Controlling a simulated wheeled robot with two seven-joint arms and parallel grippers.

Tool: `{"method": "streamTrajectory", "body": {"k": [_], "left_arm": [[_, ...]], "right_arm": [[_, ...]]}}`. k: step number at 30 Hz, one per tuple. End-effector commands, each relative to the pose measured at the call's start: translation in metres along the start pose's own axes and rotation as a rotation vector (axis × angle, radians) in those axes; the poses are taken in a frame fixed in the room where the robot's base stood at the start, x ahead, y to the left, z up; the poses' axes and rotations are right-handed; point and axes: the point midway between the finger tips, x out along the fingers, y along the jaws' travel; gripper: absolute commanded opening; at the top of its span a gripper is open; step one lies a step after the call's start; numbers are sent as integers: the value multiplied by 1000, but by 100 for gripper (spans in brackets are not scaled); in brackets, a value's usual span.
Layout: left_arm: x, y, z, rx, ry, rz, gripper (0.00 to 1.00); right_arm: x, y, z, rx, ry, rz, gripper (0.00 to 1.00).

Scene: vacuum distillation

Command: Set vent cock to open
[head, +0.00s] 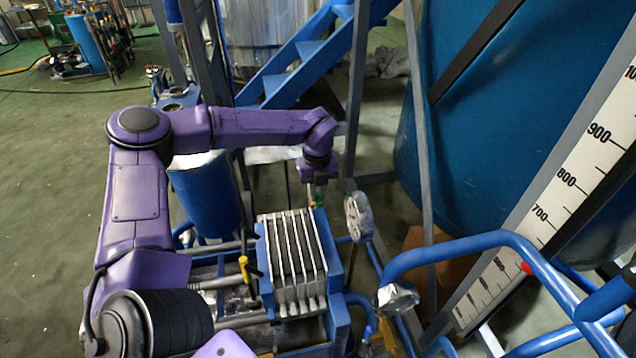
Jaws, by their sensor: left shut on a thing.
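My left gripper (318,197) hangs pointing down behind the blue-framed plate unit, at the end of the purple arm. It is shut on a small part with green and yellow on it, which I take to be the vent cock (315,204). The jaws hide most of this part, so its handle angle cannot be told. My right gripper is not in view.
The plate unit (292,262) stands just in front of the gripper. A yellow-handled valve (246,268) is at its left and a round gauge (358,217) at its right. Blue pipe rails (470,243) and a large blue tank (520,110) crowd the right. Open floor (50,200) lies left.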

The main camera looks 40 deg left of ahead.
Motion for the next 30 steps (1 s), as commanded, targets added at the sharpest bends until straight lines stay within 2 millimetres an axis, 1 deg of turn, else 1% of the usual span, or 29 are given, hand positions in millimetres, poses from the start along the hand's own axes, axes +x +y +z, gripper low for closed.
{"method": "streamTrajectory", "body": {"k": [1, 7, 8, 9, 10, 17, 20, 23, 30], "left_arm": [[8, 4, -6, 2, 18, 17, 0], [8, 4, -6, 0, 19, 17, 0], [8, 4, -6, 0, 19, 17, 25], [8, 4, -6, 0, 18, 16, 38], [7, 3, -5, 0, 17, 15, 45], [4, 2, -3, 0, 9, 9, 45], [-1, 2, -2, -1, 6, 6, 45], [-17, 0, -2, -1, 4, 3, 45], [-73, 0, -2, -1, 6, 6, 45]], "right_arm": [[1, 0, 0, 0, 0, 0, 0], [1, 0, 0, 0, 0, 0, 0], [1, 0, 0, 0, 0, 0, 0], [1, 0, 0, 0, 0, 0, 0], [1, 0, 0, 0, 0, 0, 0], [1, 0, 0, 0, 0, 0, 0], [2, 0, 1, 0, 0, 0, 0], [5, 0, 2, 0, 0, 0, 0], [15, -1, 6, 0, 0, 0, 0]]}}
